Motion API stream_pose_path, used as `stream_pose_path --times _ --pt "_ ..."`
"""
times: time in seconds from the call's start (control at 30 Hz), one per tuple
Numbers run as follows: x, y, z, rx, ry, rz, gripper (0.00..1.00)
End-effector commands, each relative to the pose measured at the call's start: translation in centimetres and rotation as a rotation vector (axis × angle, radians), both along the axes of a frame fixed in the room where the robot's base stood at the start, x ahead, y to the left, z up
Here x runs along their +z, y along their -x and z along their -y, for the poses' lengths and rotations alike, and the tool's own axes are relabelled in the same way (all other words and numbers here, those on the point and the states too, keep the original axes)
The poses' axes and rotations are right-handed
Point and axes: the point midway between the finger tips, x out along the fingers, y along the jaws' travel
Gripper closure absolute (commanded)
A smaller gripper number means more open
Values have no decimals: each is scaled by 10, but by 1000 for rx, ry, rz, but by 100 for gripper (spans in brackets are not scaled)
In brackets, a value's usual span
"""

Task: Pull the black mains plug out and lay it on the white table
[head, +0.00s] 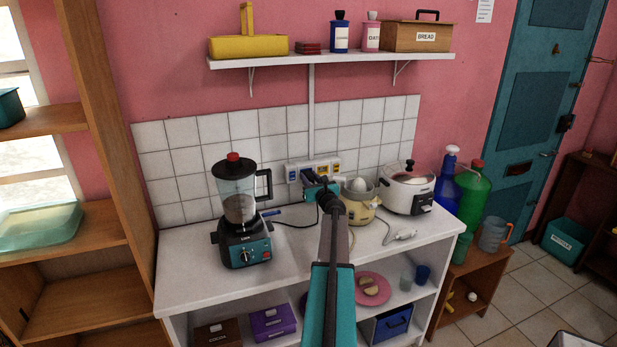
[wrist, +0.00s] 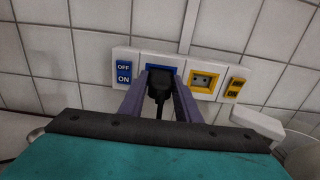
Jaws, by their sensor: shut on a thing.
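In the wrist view the black mains plug (wrist: 159,86) sits between the two purple fingers of my gripper (wrist: 160,94), which is shut on it. The plug is at the blue-framed socket (wrist: 161,69), against its face as far as I can see; its pins are hidden. Its black cord hangs down between the fingers. In the head view my gripper (head: 318,184) is at the wall socket strip (head: 292,174) and hides the plug. The white table (head: 195,272) lies below, with bare top at its front left.
A blender (head: 239,240) stands left of my arm. A yellow juicer (head: 358,208) and a white cooker (head: 408,190) stand on the right. A white plug (head: 405,235) lies on the table. A yellow-framed socket (wrist: 205,82) is right of the blue one. A shelf (head: 335,59) hangs above.

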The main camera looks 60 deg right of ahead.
Motion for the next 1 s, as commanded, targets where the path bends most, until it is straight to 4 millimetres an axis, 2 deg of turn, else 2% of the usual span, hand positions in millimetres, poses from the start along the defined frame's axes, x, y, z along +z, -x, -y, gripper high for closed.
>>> stream_pose_path --times 1.0 --pt "0 21 -15 0 0 0 100"
